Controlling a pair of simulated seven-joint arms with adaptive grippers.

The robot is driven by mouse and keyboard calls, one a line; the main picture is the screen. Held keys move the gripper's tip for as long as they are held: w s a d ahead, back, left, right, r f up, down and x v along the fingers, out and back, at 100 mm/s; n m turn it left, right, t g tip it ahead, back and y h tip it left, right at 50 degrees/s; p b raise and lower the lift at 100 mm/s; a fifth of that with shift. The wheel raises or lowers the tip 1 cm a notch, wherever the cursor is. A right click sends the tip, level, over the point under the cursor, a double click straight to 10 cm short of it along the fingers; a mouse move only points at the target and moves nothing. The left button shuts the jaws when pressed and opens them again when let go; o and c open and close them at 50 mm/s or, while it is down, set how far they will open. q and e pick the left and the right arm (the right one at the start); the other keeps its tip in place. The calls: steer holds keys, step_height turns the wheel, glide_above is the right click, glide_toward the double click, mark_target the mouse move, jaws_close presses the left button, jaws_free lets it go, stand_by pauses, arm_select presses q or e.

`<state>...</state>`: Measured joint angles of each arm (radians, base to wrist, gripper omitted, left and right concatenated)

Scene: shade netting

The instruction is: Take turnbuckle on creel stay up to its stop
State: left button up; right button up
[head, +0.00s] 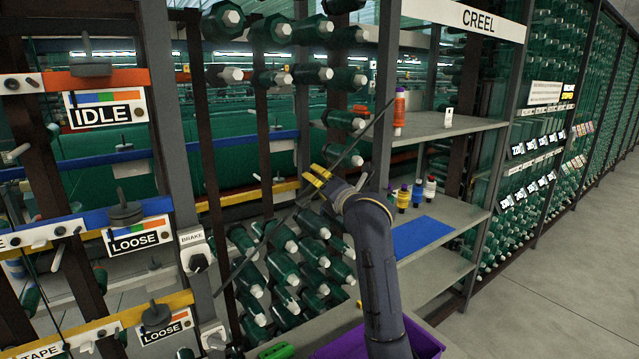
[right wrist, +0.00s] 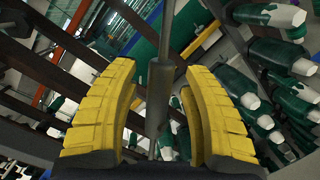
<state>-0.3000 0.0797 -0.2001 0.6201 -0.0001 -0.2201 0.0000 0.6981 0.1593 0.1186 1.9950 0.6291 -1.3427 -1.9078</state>
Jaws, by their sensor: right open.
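The creel stay (head: 371,125) is a thin dark rod running diagonally from upper right to lower left in front of the bobbins in the head view. In the right wrist view, the turnbuckle (right wrist: 162,85) is a grey cylinder thicker than the stay rod (right wrist: 168,28). My right gripper (head: 314,179), with yellow fingers, is at the stay. In the right wrist view its fingers (right wrist: 160,110) are open, one on each side of the turnbuckle, with gaps showing beside it. The lower end of the turnbuckle is partly hard to make out. My left gripper is not in view.
Green bobbins (head: 310,255) with pale tips fill the rack behind the stay. Shelves (head: 445,128) with cones and a blue mat (head: 422,237) stand at right. A purple bin (head: 340,345) is below my arm. Boards reading IDLE (head: 104,110) and LOOSE (head: 137,237) hang at left.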

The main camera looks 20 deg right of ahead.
jaws_close()
stand_by(0.3)
steer(key=shift+d+f+n+t+y, duration=0.1)
steer(key=shift+n+t+y, duration=0.7)
steer(key=shift+y, duration=0.6)
